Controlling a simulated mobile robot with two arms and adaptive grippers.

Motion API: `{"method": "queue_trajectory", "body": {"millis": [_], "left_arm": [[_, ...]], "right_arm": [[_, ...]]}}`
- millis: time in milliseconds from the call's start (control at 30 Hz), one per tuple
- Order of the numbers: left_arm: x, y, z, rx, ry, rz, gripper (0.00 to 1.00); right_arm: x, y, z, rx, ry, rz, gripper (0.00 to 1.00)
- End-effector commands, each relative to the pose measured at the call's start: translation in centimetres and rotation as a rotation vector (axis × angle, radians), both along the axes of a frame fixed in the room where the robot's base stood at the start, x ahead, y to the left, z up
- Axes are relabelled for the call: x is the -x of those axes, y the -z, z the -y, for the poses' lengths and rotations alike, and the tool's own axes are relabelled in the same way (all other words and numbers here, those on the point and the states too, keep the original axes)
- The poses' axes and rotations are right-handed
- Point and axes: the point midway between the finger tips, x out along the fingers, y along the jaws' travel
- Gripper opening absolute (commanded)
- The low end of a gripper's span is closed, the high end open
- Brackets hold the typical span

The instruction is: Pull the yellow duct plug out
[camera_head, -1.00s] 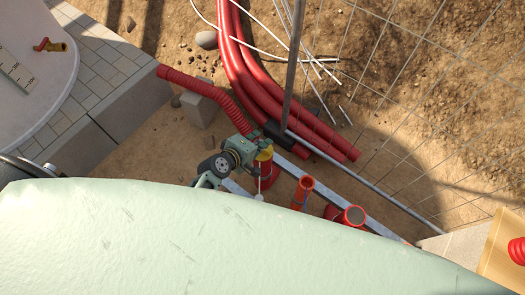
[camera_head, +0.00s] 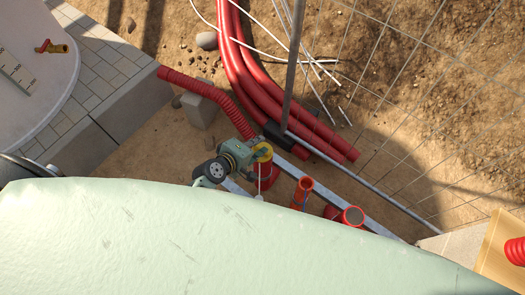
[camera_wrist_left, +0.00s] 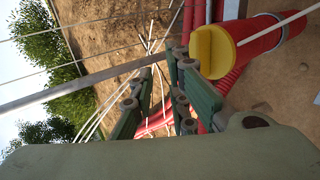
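The yellow duct plug (camera_head: 263,152) sits in the top of an upright red duct (camera_head: 268,178). A thin pale cord hangs in front of the duct. My green left gripper (camera_head: 254,149) is at the left side of the plug, partly over it. In the left wrist view the plug (camera_wrist_left: 208,48) shows a raised bar on its yellow face. There the left gripper's fingers (camera_wrist_left: 158,92) stand apart with a gap and nothing between them. The plug is beside the right-hand finger, not in the gap; contact cannot be told. My right gripper is in neither view.
Two open orange-red duct ends (camera_head: 302,192) and (camera_head: 352,216) stand to the right along metal rails. Red pipes (camera_head: 265,80), a grey post (camera_head: 294,65) and wire mesh lie behind. A paved block edge (camera_head: 110,125) is at left. A pale green surface fills the front.

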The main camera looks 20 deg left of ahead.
Motion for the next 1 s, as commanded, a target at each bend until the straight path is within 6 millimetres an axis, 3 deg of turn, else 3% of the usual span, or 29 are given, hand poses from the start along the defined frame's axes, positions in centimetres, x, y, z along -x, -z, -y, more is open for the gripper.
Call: {"method": "queue_trajectory", "body": {"millis": [333, 800, 1000], "left_arm": [[3.2, -2.4, -1.1, 0.000, 0.001, 0.000, 0.15], [3.8, -2.6, -1.3, 0.001, 0.001, 0.000, 0.15], [5.6, -3.7, -2.0, -0.001, 0.001, -0.002, 0.15]], "right_arm": [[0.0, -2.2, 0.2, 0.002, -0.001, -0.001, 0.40], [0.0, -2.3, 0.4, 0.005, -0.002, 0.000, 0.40], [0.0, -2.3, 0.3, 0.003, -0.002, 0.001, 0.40]]}}
